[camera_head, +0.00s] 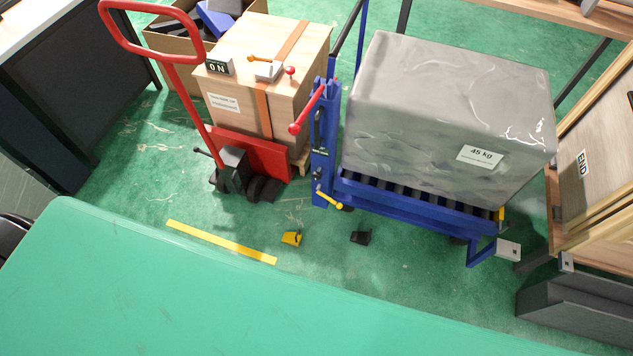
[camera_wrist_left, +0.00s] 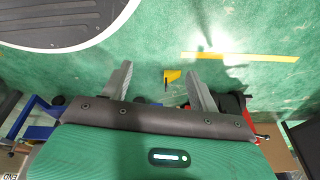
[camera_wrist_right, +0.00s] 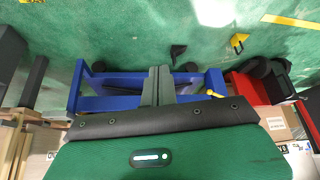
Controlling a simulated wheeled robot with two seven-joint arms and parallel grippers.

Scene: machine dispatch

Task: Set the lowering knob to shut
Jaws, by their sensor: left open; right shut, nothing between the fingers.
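A blue lift cart (camera_head: 415,207) with a roller top stands at the centre right. Its post (camera_head: 322,150) carries a yellow lever-like knob (camera_head: 328,200) low down and a red-ended lever (camera_head: 307,110) higher up. I cannot read which is labelled as the lowering knob. The yellow knob also shows in the right wrist view (camera_wrist_right: 214,94), to the right of the fingers and apart from them. My right gripper (camera_wrist_right: 157,84) is shut and empty. My left gripper (camera_wrist_left: 160,84) is open and empty, above the floor. Neither gripper shows in the head view.
A grey 45 kg block (camera_head: 450,115) rests on the cart's rollers. A red pallet jack (camera_head: 262,155) and a wooden crate (camera_head: 265,70) stand to the left. A bench (camera_head: 600,170) is at right.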

